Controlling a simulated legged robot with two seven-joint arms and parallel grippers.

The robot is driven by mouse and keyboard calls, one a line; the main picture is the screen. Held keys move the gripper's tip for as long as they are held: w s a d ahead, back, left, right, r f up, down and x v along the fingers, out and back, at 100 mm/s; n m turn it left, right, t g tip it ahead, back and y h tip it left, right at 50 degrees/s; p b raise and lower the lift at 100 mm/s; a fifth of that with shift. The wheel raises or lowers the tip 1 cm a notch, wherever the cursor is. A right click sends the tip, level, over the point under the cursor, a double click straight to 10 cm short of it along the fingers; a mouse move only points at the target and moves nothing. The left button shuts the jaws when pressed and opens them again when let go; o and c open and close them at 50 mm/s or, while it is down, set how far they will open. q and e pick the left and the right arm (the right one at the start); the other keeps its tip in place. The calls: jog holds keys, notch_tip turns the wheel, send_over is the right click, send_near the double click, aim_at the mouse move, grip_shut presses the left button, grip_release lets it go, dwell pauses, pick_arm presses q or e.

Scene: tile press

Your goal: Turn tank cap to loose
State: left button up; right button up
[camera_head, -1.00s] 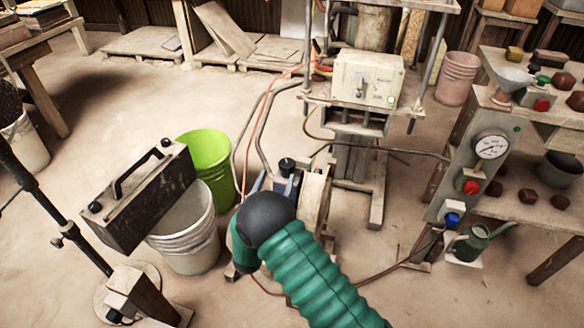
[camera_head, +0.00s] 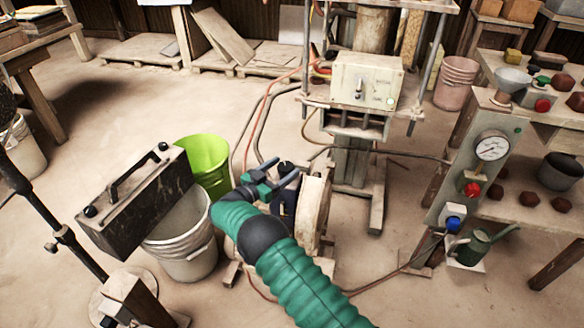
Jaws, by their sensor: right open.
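A black cap (camera_head: 287,167) stands on top of the dark blue tank-like unit (camera_head: 288,196), beside a pale round wheel; I take it for the tank cap. My right gripper (camera_head: 276,173), with teal fingers, is open. Its fingertips point toward the cap and lie beside or just in front of it in the picture; I cannot tell whether they touch it. My right arm hides much of the unit's near side. My left gripper is not in view.
The pale wheel (camera_head: 314,212) stands just right of the unit. A green bucket (camera_head: 206,160), a white bucket (camera_head: 183,243) and a dark box with a handle (camera_head: 140,203) are to the left. A gauge panel (camera_head: 475,180) stands at right. Hoses run behind.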

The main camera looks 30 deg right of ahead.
aim_at(291, 163)
jog(key=b+x, duration=0.1)
jog(key=x, duration=0.3)
jog(key=shift+d+f, duration=0.1)
jog(key=shift+d, duration=0.05)
jog(key=shift+w+d, duration=0.1)
jog(key=shift+d, duration=0.05)
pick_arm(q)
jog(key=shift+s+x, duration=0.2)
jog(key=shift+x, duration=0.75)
pick_arm(e)
jog(key=shift+c, duration=0.4)
